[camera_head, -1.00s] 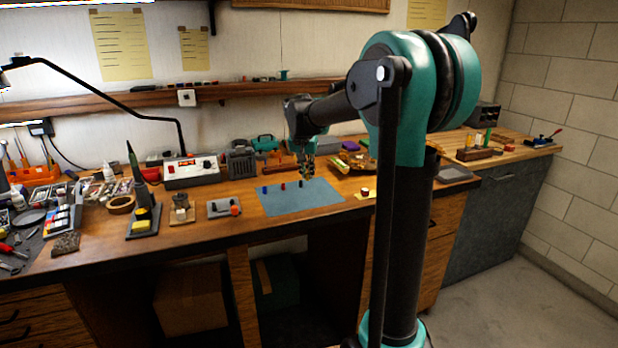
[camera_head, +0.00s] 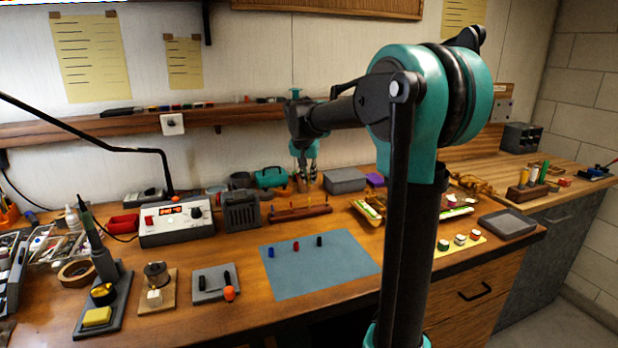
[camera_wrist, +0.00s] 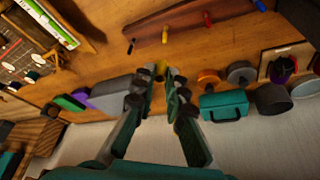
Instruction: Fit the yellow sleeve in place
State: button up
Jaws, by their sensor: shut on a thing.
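My gripper (camera_head: 305,180) is over the back of the bench, behind a long wooden bar (camera_head: 290,215) with upright pegs. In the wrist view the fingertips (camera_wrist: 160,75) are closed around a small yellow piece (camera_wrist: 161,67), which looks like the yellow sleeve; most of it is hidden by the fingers. The bar (camera_wrist: 172,32) shows beyond the fingertips there, with a black peg (camera_wrist: 131,46), a red peg (camera_wrist: 207,19) and a blue peg (camera_wrist: 261,6). A blue sleeve (camera_head: 271,252), a red sleeve (camera_head: 296,246) and a black sleeve (camera_head: 319,241) stand on the blue-grey mat (camera_head: 315,275).
A teal toolbox (camera_head: 271,178) and a grey box (camera_head: 345,180) stand close to my gripper at the back. A power supply (camera_head: 177,222) is to the left. A yellow tray (camera_head: 368,208) lies right of the bar. The mat's front part is clear.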

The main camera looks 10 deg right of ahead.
aim_at(309, 185)
jog(key=shift+w+f, duration=0.15)
jog(key=shift+f, duration=1.9)
jog(key=shift+f, duration=0.8)
jog(key=shift+f, duration=0.35)
jog(key=shift+f, duration=0.3)
jog(key=shift+f, duration=0.35)
jog(key=shift+f, duration=0.65)
jog(key=o, duration=0.7)
